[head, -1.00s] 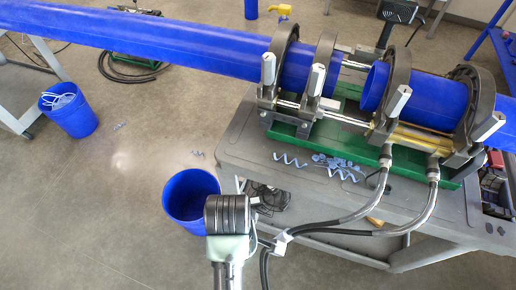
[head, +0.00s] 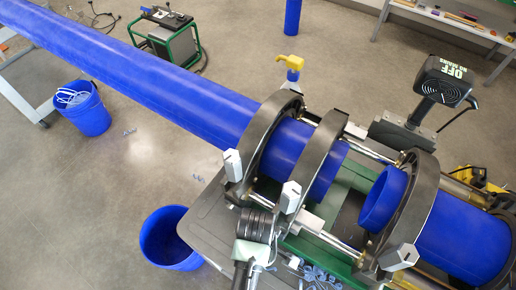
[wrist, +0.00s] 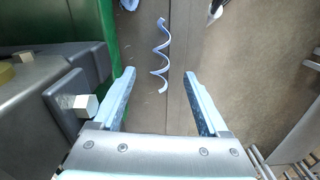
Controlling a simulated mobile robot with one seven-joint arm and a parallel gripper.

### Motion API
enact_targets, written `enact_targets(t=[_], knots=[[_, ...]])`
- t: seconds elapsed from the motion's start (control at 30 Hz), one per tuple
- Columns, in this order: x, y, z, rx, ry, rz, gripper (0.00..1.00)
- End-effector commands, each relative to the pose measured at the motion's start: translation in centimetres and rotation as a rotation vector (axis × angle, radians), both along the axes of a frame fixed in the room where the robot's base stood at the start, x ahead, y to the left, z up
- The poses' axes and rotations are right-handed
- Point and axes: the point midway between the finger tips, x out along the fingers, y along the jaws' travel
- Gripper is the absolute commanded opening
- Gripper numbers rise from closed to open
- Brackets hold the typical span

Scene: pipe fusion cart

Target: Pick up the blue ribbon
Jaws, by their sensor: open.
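The blue ribbon (wrist: 161,57) is a loose pale-blue spiral in the wrist view. It lies on the grey-brown cart top, stretched away from my gripper, near a seam. My gripper (wrist: 159,74) is open, with one finger on each side of the ribbon's line. The ribbon's near end lies between the fingertips in the picture, and nothing is held. I cannot tell the height of the fingers above it. In the head view my wrist shows at the cart's edge, but the fingers and this ribbon cannot be made out. Other pale-blue shavings (head: 318,276) lie at the bottom.
The green machine frame (wrist: 85,20) and a grey block with a hex bolt (wrist: 86,104) stand close on the left. Clamp rings hold the long blue pipe (head: 160,85). A blue bucket (head: 170,240) stands on the floor beside the cart. Open cart top lies to the right.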

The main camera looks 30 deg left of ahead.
Motion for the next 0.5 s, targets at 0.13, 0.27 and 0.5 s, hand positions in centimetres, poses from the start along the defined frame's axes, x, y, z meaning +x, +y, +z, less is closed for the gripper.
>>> enact_targets(t=[0.13,0.27,0.5], knots=[[-0.1,0.0,-0.8,-0.001,0.002,0.0,0.78],[-0.4,-0.1,-2.3,-0.001,0.004,0.0,0.78],[-0.3,-0.1,-5.2,0.0,0.0,0.0,0.78]])
